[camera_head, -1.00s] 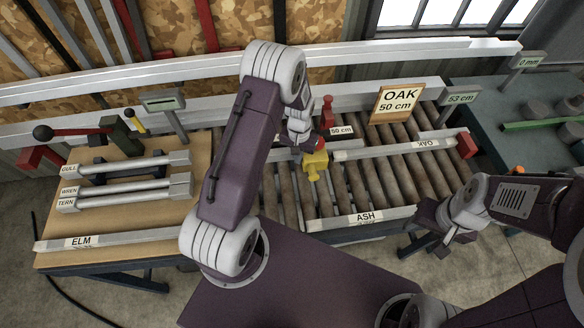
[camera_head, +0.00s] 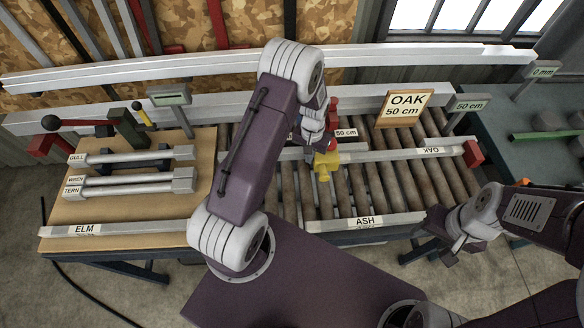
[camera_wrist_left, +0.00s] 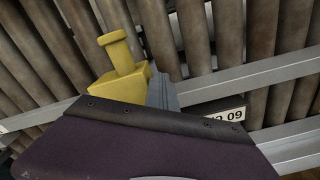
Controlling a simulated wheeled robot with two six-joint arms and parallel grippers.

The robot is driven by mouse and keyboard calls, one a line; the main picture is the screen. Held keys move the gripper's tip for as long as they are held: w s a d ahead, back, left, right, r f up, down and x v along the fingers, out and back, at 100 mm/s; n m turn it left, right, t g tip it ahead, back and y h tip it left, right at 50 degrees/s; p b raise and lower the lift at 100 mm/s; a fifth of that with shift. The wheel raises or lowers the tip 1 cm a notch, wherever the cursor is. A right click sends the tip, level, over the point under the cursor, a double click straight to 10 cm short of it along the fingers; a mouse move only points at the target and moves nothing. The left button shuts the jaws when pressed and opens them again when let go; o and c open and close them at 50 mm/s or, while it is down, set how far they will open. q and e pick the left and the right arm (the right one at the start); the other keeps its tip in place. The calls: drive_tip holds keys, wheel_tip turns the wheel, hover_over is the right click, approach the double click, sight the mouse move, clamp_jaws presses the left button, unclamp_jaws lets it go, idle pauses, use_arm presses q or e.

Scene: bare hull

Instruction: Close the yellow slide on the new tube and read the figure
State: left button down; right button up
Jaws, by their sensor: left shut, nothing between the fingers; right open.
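The yellow slide (camera_head: 325,165) stands on the roller bed near the left end of the tube labelled OAK (camera_head: 400,154); in the wrist view it (camera_wrist_left: 122,70) is a yellow block with a knob. I cannot tell whether it touches the tube. A red block (camera_head: 473,152) is at the tube's right end. My right gripper (camera_head: 450,245) is open, in front of the bed.
An OAK 50 cm sign (camera_head: 404,106) stands behind the bed. The ASH bar (camera_head: 370,223) runs along the front. Tubes labelled GULL, WREN and TERN (camera_head: 130,186) lie on the left table (camera_head: 140,211). Another readout (camera_head: 543,72) shows 0 mm.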

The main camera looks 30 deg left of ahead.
wheel_tip(320, 180, up, 6)
drive_tip(key=p, duration=0.6)
drive_tip(key=shift+r, duration=0.2)
drive_tip(key=shift+f, duration=0.1)
idle(0.4)
